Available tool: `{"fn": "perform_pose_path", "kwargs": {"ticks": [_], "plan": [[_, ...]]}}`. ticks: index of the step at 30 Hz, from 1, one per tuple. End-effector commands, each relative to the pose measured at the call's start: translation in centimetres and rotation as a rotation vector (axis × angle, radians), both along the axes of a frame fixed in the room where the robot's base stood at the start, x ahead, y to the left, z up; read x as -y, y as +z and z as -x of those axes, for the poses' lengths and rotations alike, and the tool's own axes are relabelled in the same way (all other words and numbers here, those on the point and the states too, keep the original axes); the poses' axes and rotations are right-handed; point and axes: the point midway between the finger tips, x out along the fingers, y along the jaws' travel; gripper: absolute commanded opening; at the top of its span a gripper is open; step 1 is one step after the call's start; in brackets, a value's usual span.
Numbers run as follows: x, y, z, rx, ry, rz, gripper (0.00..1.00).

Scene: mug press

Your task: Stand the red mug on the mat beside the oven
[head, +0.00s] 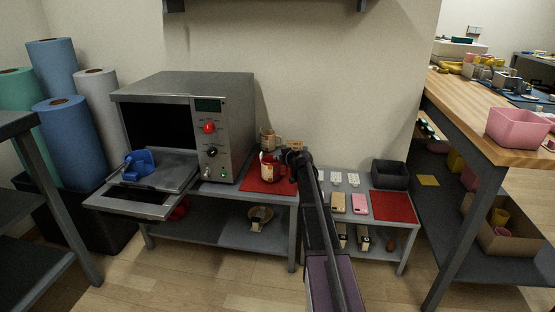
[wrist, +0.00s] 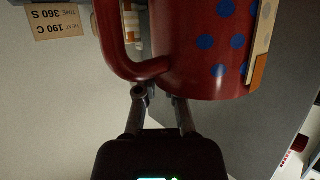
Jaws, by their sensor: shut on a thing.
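The red mug (head: 268,173) is at the red mat (head: 253,186) beside the oven (head: 221,105). It looks upright in the head view; I cannot tell whether its base touches the mat. My gripper (head: 291,160) comes in from the right and is shut on the mug. In the wrist view the mug (wrist: 195,50) shows blue dots and its handle (wrist: 112,45). The fingertips (wrist: 160,98) meet it near the handle; the exact grip is partly hidden. The oven door is folded down, with a blue object (head: 140,164) on it.
A beige mug (head: 269,141) stands behind the red mug, and a small printed card (head: 295,145) is close to my gripper; the card also shows in the wrist view (wrist: 55,22). A lower table on the right holds phones, a dark bin (head: 390,174) and another red mat (head: 393,206).

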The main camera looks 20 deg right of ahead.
Motion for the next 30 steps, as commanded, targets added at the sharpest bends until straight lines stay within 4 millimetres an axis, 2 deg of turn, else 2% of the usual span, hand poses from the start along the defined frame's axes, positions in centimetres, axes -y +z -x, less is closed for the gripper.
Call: {"fn": "perform_pose_path", "kwargs": {"ticks": [3,4,7,23,30], "plan": [[0.0,-0.3,0.0,0.001,0.000,-0.001,0.00],[0.0,-0.2,0.0,0.000,0.000,0.000,0.17],[0.0,-0.2,0.0,0.000,0.000,0.000,0.45],[0.0,0.1,0.0,0.000,0.000,0.000,0.45],[0.2,1.1,2.3,0.000,-0.002,0.000,0.45]]}}
